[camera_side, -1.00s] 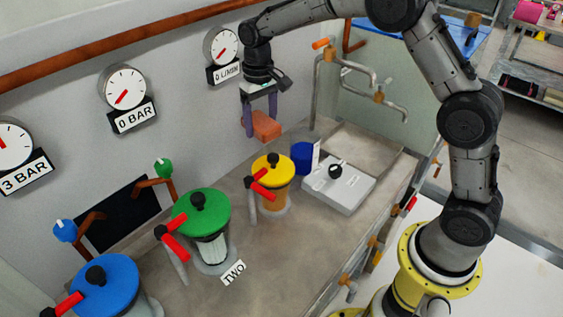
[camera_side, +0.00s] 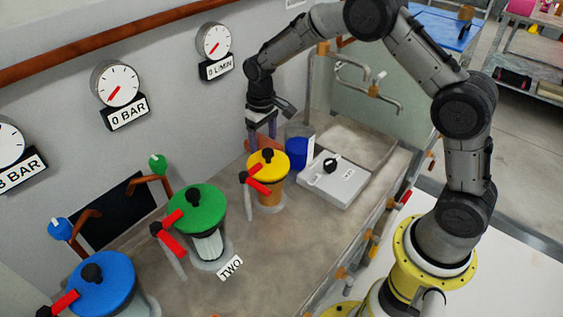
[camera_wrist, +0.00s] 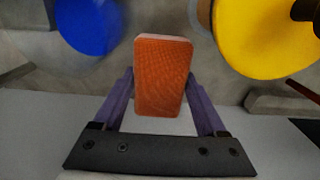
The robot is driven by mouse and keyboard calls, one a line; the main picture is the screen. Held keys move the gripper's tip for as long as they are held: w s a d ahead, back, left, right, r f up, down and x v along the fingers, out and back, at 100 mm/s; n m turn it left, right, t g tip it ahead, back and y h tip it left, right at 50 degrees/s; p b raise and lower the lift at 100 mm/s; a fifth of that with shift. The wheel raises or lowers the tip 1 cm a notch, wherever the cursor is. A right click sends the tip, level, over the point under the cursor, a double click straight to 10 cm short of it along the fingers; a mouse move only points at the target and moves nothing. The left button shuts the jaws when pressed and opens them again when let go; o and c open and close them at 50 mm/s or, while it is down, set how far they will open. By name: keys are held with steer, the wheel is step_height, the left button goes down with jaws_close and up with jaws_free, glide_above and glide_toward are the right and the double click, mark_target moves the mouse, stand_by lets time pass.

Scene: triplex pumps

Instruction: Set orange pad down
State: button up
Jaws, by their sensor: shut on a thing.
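The orange pad (camera_wrist: 163,75) is a textured block held between the two purple fingers of my gripper (camera_wrist: 163,90) in the wrist view. In the side view my gripper (camera_side: 262,134) is low behind the yellow-lidded pump (camera_side: 269,163). There the pad (camera_side: 262,149) is mostly hidden by that pump and only a small orange part shows. I cannot tell whether the pad touches the bench.
The green-lidded pump (camera_side: 196,211) and blue-lidded pump (camera_side: 102,284) stand to the left. The wall with gauges (camera_side: 214,45) is close behind.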

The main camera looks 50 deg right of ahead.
step_height(320, 180, up, 15)
steer(key=m, duration=1.8)
glide_above(328, 226)
step_height(328, 226, down, 11)
steer(key=shift+f, duration=0.15)
steer(key=shift+f, duration=4.8)
steer(key=shift+f, duration=0.1)
